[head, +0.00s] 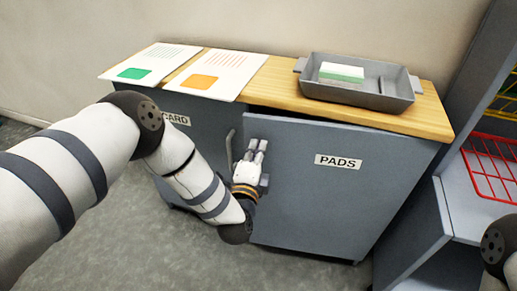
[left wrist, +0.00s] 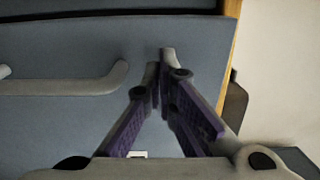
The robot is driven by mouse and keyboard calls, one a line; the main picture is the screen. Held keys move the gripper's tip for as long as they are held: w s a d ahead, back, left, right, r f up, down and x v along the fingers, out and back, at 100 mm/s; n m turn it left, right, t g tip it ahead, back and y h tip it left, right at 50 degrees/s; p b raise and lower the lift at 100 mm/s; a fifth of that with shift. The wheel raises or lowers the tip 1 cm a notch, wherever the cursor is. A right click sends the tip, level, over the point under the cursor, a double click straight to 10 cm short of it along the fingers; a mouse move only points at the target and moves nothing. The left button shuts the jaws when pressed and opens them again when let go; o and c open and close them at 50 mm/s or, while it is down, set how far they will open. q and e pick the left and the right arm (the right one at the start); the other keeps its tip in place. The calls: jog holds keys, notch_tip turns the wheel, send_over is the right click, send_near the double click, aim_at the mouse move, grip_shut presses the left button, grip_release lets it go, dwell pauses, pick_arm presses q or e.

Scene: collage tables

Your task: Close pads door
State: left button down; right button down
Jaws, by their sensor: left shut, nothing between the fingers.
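The pads door (head: 335,195) is the grey-blue panel labelled PADS on the front of the cabinet. It stands slightly ajar, with a dark gap under the worktop and its left edge out from the cabinet front. My left gripper (head: 257,148) is shut and empty, at the outer face of the door near its left edge. In the left wrist view the closed fingertips (left wrist: 167,58) lie over a grey-blue panel; I cannot tell whether they touch it. A grey bar handle (head: 230,150) is just left of the gripper; it also shows in the wrist view (left wrist: 75,85). My right gripper is out of view.
The wooden worktop (head: 277,92) carries two printed cards, green (head: 150,62) and orange (head: 213,75), and a grey tray (head: 395,101) with a green-and-white block (head: 341,73). The card door (head: 200,140) is at left. A shelf with a red wire basket (head: 490,165) stands right.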

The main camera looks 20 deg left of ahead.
pick_arm(q)
jog(key=shift+w, duration=0.25)
